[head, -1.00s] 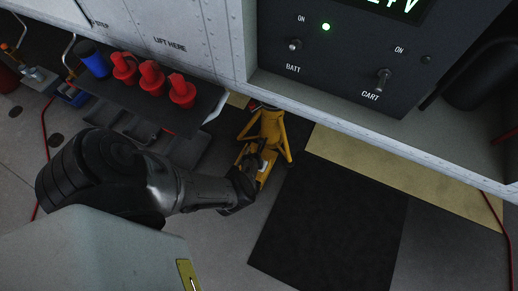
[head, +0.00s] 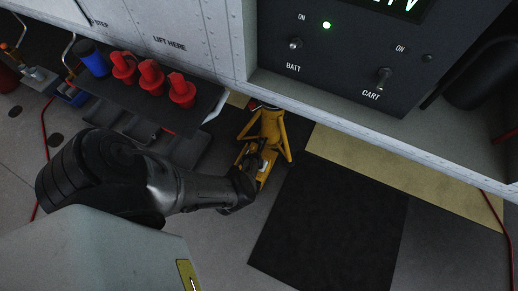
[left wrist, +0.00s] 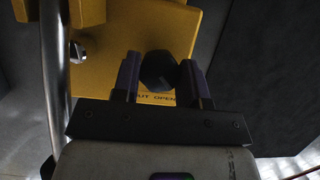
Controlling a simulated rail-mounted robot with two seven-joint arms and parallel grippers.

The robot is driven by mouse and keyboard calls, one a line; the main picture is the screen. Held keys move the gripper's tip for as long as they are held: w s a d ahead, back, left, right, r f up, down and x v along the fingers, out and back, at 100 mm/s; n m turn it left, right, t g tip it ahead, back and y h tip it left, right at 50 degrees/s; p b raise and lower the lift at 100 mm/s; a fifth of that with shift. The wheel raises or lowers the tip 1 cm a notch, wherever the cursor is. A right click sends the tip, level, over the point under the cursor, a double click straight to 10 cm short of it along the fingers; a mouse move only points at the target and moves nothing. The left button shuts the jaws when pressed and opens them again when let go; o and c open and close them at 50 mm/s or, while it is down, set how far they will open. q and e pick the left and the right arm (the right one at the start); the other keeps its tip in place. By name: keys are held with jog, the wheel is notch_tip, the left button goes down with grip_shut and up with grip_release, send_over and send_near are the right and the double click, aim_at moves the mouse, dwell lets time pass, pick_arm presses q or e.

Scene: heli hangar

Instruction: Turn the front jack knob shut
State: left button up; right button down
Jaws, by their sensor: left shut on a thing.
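The yellow jack (head: 266,134) stands on the floor below the white fuselage side in the head view. In the left wrist view its yellow body (left wrist: 120,30) fills the upper middle, with lettering partly hidden that reads "...UT OPEN". The black jack knob (left wrist: 158,71) sits between the two fingers of my left gripper (left wrist: 159,78), which is shut on it. In the head view my left gripper (head: 256,172) is at the near end of the jack, and the knob is too small to make out there. My right gripper is in neither view.
A dark shelf (head: 200,119) with red and blue plugs is left of the jack. A panel (head: 345,60) with BATT and CART switches hangs above right. A black mat (head: 330,225) lies right of the jack. A silver bar (left wrist: 54,80) runs beside the gripper.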

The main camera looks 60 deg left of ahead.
pick_arm(q)
jog(key=m+h+p, duration=0.1)
jog(key=m, duration=0.2)
jog(key=shift+a+m+t, duration=0.1)
jog(key=shift+m+t, duration=0.2)
jog(key=shift+m, duration=0.1)
jog(key=m+h, duration=0.2)
jog(key=m, duration=0.2)
jog(key=shift+a+m, duration=0.1)
jog(key=shift+m, duration=0.2)
jog(key=m+h+b, duration=0.1)
jog(key=m+h, duration=0.1)
jog(key=m, duration=0.3)
jog(key=shift+f, duration=0.1)
jog(key=m+g+h+b, duration=0.1)
jog(key=m, duration=0.3)
jog(key=shift+a, duration=0.1)
jog(key=shift+b, duration=0.3)
jog(key=shift+m+g, duration=0.3)
jog(key=o, duration=0.9)
